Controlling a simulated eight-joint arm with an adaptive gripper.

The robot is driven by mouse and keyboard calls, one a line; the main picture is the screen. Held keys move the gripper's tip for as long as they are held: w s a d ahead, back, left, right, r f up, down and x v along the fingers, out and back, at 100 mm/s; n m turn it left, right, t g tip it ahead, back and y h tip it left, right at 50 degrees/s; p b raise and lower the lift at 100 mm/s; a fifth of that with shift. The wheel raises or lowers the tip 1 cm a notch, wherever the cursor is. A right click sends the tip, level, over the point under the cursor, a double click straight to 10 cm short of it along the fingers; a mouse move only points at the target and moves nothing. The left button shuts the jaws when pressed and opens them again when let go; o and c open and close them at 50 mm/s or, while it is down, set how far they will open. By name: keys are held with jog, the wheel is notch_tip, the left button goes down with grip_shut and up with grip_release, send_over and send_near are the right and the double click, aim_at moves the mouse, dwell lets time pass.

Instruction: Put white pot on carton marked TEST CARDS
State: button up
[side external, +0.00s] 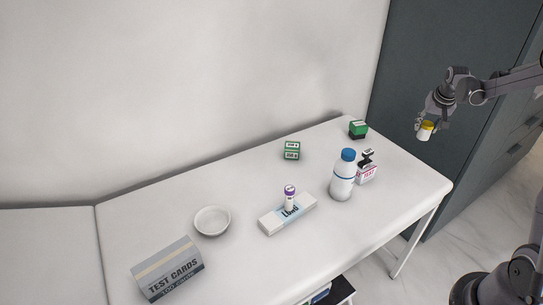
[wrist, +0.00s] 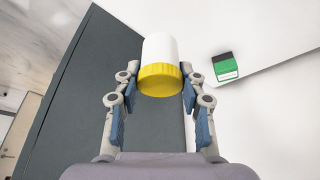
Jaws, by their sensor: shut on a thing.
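My gripper (side external: 424,124) is shut on a white pot (wrist: 161,48) with a yellow lid. The gripper holds it in the air at the right, by the table's far right end. In the wrist view the pot sits between the two blue-padded fingers, its yellow lid towards the camera. In the side view the pot (side external: 424,134) is small and partly covered by the fingers. The grey carton marked TEST CARDS (side external: 168,268) lies on the table at the front left, far from my gripper. Its sloping top looks clear.
On the white table (side external: 120,222) stand a white bowl (side external: 212,221), a long white box (side external: 276,224) with a purple-capped tube (side external: 289,200), a blue-capped bottle (side external: 342,178), a pink-labelled box (side external: 367,173) and small green boxes (side external: 292,150). A dark cabinet (side external: 440,60) stands behind the arm.

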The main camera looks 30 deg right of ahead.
notch_tip(320, 180, up, 8)
jog(key=w+a+n+t+y, duration=0.1)
jog(key=w+a+n, duration=0.3)
jog(key=w+a, duration=0.9)
jog(key=w+a+n+y, duration=0.1)
jog(key=w+a+n, duration=0.15)
jog(key=a, duration=0.75)
jog(key=w+a+n+y, duration=0.1)
jog(key=w+a+n, duration=0.15)
jog(key=a, duration=0.75)
jog(key=n+g+y, duration=0.1)
jog(key=n+y, duration=0.3)
jog(key=n, duration=0.6)
send_over(166, 260)
notch_tip(166, 260, down, 12)
jog(key=shift+f, duration=2.1)
